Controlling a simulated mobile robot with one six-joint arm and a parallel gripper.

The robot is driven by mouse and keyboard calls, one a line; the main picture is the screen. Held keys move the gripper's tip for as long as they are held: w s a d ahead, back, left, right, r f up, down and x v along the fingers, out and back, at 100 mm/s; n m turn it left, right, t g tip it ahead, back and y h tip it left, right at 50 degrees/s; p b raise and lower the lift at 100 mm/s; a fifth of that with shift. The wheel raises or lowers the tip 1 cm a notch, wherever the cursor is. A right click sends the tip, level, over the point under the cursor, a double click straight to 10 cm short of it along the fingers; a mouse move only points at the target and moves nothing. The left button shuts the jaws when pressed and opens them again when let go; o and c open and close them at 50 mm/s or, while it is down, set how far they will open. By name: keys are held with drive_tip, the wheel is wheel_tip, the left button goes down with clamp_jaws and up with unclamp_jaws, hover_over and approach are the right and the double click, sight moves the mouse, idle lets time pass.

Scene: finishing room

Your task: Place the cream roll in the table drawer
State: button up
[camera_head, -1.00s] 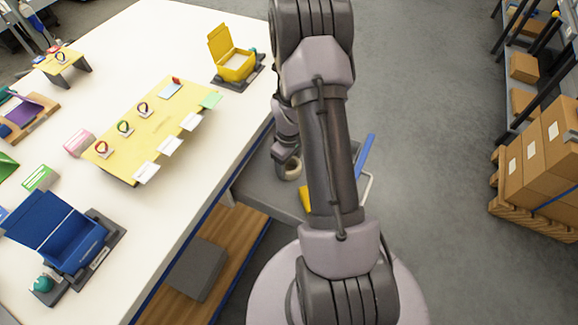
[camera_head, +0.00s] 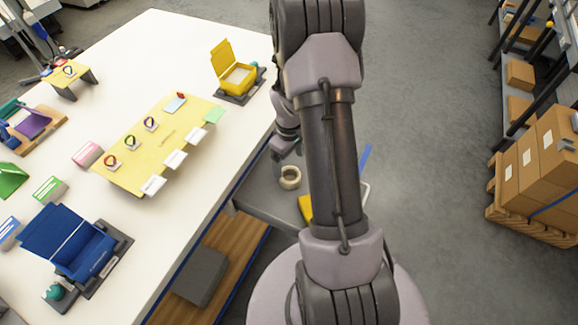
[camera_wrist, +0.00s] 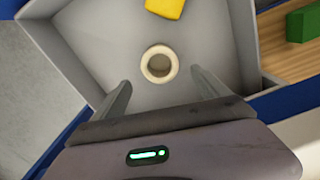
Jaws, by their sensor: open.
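The cream roll (camera_head: 290,178) lies on the floor of the open grey table drawer (camera_head: 262,200). In the wrist view the roll (camera_wrist: 159,64) lies flat with its hole facing up, ahead of my gripper (camera_wrist: 162,88) and between the lines of its two fingers. The gripper is open and empty, apart from the roll. The drawer (camera_wrist: 90,50) surrounds the roll with its grey walls. In the head view my gripper (camera_head: 284,146) is partly hidden behind my arm, above the drawer's back part.
A yellow object (camera_head: 305,208) also lies in the drawer. The white table (camera_head: 215,140) holds a yellow board (camera_head: 150,150), an open yellow box (camera_head: 238,76) and an open blue box (camera_head: 85,250). A wooden shelf (camera_head: 235,250) is below. Stacked cartons (camera_head: 540,165) stand at right.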

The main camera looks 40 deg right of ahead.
drive_tip(key=a+r+m+t, duration=0.1)
drive_tip(key=a+r, duration=0.3)
drive_tip(key=r, duration=0.3)
drive_tip(key=a+r+m+t+p, duration=0.1)
drive_tip(key=a+r, duration=0.3)
drive_tip(key=r, duration=0.3)
drive_tip(key=a+r+m+t, duration=0.1)
drive_tip(key=a+r, duration=0.3)
drive_tip(key=r, duration=0.4)
drive_tip(key=s+a+r+m+t+y, duration=0.2)
drive_tip(key=s+a+r+m, duration=0.1)
drive_tip(key=s+a+r, duration=0.7)
drive_tip(key=s+a, duration=0.3)
drive_tip(key=a, duration=0.1)
drive_tip(key=shift+s+a+r+t, duration=0.3)
drive_tip(key=shift+s+t, duration=0.05)
drive_tip(key=shift+t, duration=0.05)
drive_tip(key=shift+d, duration=0.15)
